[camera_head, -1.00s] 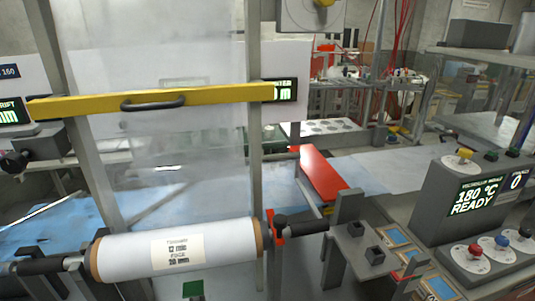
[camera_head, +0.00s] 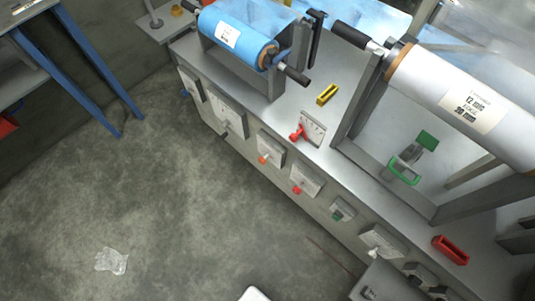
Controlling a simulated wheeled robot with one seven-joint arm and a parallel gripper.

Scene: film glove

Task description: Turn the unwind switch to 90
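Several switches with pale dial plates line the front face of the grey machine bench (camera_head: 345,185). They include an orange-knobbed switch (camera_head: 264,158), a red-knobbed switch (camera_head: 297,189), a green switch (camera_head: 338,214) and a white-levered switch (camera_head: 374,251). A red lever (camera_head: 297,134) beside a scale plate (camera_head: 313,129) sits on the bench top. The labels are too small to read, so I cannot tell which one is the unwind switch or its setting. My gripper is not in view.
A blue film roll (camera_head: 236,33) and a white labelled roll (camera_head: 460,100) are mounted on the bench. The floor (camera_head: 150,210) is mostly clear, with crumpled clear film (camera_head: 112,261). A blue-legged table (camera_head: 92,73) stands at left.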

